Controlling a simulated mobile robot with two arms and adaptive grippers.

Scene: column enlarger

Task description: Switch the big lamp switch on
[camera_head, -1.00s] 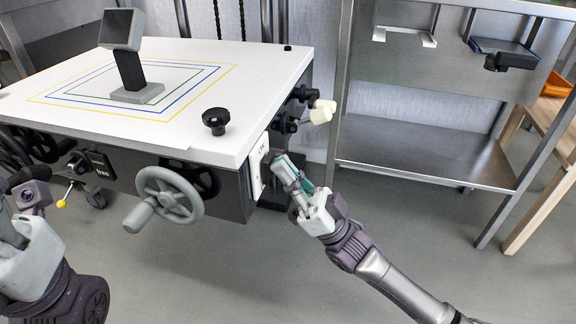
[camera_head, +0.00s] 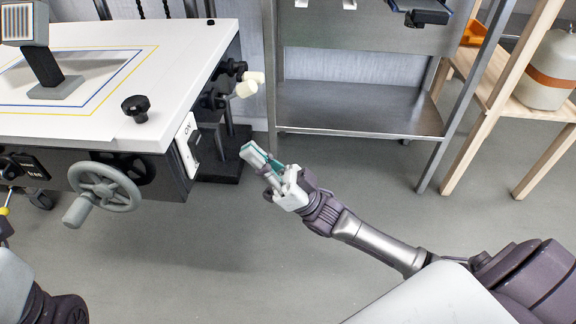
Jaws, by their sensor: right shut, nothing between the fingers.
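The big lamp switch (camera_head: 188,146) is a white plate marked ON with a dark rocker, on the right end of the white-topped table's front. The rocker's exact tilt is too small to tell. My right gripper (camera_head: 246,151) is to the right of the switch, apart from it with a clear gap. Its fingers are shut and empty, pointing up and left towards the switch.
The table (camera_head: 75,127) carries a tilted panel on a stand (camera_head: 27,25) and a black knob (camera_head: 136,108). A grey handwheel (camera_head: 105,187) sticks out in front. A metal shelf (camera_head: 350,112) and wooden rack (camera_head: 490,115) stand right. Floor below my right gripper is clear.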

